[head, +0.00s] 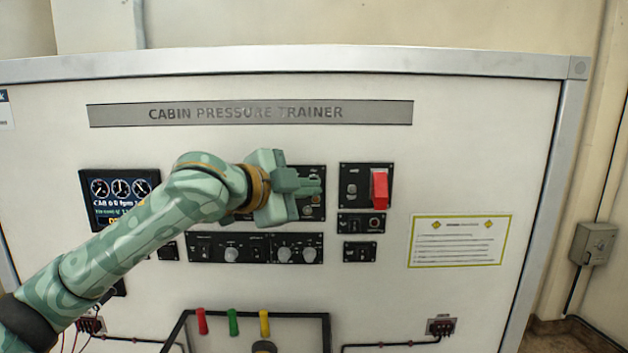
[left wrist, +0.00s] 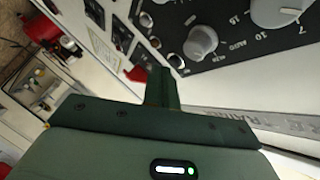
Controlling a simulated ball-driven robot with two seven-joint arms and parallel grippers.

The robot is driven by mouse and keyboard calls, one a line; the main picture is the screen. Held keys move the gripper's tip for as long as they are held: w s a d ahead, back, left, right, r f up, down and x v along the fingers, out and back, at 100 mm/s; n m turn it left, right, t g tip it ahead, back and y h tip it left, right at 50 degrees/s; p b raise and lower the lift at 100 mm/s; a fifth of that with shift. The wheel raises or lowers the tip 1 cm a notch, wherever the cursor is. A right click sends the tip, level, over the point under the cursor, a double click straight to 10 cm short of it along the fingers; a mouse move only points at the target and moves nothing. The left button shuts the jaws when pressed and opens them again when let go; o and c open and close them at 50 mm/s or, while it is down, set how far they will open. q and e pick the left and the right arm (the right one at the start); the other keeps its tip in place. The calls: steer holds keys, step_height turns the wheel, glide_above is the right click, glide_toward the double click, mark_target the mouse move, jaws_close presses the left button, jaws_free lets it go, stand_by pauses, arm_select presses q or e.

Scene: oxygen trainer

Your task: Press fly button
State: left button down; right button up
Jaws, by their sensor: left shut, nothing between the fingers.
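The cabin pressure trainer panel (head: 450,140) stands upright in front of me. My left gripper (head: 318,187) is shut and empty, in front of a dark control module (head: 312,213) right of the panel's centre, covering much of it. In the left wrist view the shut fingers (left wrist: 162,88) point at a black module with a grey knob (left wrist: 200,42) marked AUTO. A small round button (left wrist: 176,61) lies just beyond the fingertips, and another (left wrist: 146,20) sits farther along. Their labels are too small to read, so I cannot tell which is the fly button. Contact cannot be made out.
A red guarded switch (head: 379,188) is on the module to the right. A row of knobs (head: 284,254) lies below the gripper. A screen (head: 120,198) is at left. Red, green and yellow levers (head: 233,322) stand below. A notice (head: 459,241) is at right.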

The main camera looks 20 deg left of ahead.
arm_select(q)
steer(key=shift+s+d, duration=0.1)
steer(key=shift+s, duration=0.1)
steer(key=s+p, duration=0.1)
steer(key=s, duration=0.1)
steer(key=s+d, duration=0.1)
steer(key=s, duration=0.1)
steer(key=shift+s+d+p, duration=0.2)
steer(key=shift+s+p, duration=0.2)
stand_by(0.7)
